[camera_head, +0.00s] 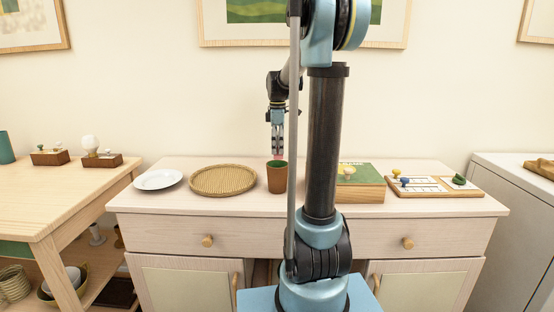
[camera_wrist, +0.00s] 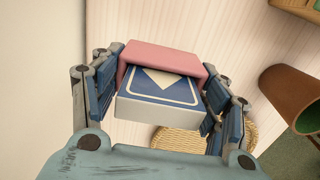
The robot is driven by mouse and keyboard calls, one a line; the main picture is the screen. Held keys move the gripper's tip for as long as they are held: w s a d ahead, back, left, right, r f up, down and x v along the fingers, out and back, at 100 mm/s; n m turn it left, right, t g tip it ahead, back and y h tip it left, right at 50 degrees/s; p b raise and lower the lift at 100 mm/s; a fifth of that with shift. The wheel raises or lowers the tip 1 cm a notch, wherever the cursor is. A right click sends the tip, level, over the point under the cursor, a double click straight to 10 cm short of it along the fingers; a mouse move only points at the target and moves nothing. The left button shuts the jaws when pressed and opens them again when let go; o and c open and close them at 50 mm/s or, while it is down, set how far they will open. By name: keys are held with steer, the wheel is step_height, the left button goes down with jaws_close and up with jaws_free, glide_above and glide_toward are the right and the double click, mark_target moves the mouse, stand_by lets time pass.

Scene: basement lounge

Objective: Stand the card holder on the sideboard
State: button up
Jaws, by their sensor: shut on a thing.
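The card holder (camera_wrist: 142,55) is a pink open box with a blue-and-white deck of cards in it. My gripper (camera_wrist: 158,103) is shut on it, with a finger on either side. In the head view my gripper (camera_head: 277,150) points down at the back of the pale wooden sideboard (camera_head: 150,207). A little pink of the card holder (camera_head: 276,157) shows below the fingertips, behind the rim of a brown cup. The cup hides its lower part, so I cannot tell whether it touches the sideboard top.
The brown cup (camera_head: 277,182) stands just in front of my gripper. A woven tray (camera_head: 223,192) and white plate (camera_head: 158,180) lie to its left. A green-topped box (camera_head: 361,192) and a game board (camera_head: 430,193) are to the right. The wall is close behind.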

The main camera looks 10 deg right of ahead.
mark_target(278, 155)
steer(key=shift+f, duration=2.3)
steer(key=o, duration=1)
steer(key=shift+f, duration=0.1)
steer(key=shift+o, duration=0.2)
step_height(278, 155, up, 12)
steer(key=shift+a+r, duration=0.1)
steer(key=shift+r, duration=0.05)
